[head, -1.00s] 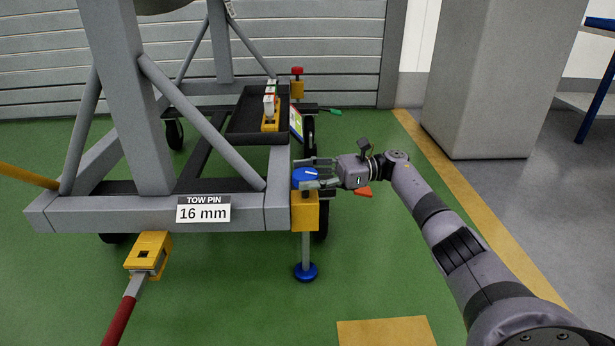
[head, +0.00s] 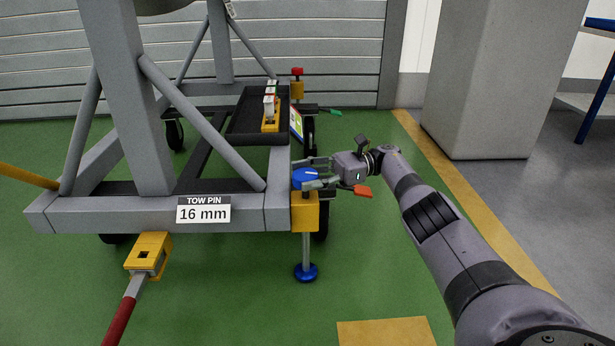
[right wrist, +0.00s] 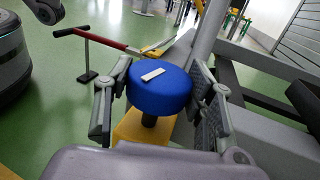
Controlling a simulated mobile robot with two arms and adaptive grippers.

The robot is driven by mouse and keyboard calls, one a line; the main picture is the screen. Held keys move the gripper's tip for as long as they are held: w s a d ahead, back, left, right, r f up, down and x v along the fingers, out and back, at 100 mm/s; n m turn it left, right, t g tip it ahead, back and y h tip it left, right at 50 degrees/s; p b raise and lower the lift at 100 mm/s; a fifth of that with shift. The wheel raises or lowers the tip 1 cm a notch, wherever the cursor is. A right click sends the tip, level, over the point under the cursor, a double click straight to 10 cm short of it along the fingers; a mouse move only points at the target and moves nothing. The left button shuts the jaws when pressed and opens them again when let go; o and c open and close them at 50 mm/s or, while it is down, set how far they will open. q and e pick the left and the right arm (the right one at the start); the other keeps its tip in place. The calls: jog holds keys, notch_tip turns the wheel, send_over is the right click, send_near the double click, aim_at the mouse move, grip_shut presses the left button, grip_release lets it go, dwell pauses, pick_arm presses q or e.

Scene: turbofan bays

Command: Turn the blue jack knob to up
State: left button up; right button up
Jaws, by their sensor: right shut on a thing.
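The blue jack knob (head: 305,178) sits on top of a yellow jack block (head: 305,211) at the near right corner of the grey stand. A white mark shows on the knob's top. In the right wrist view the knob (right wrist: 158,90) stands between the two fingers, with its white pointer bar on top. My right gripper (head: 314,174) reaches in from the right and is shut on the knob. The jack's leg ends in a blue foot (head: 306,272) close to the floor. My left gripper is not in view.
A yellow tow coupling (head: 148,254) with a red-handled bar lies in front of the stand's beam (head: 120,215). A red knob (head: 297,71) tops another yellow jack farther back. A black tray (head: 245,115) lies on the stand.

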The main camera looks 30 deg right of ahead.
aim_at(307, 172)
jog(key=shift+a, duration=0.1)
jog(key=o, duration=1.2)
notch_tip(307, 172, up, 10)
dwell(0.3)
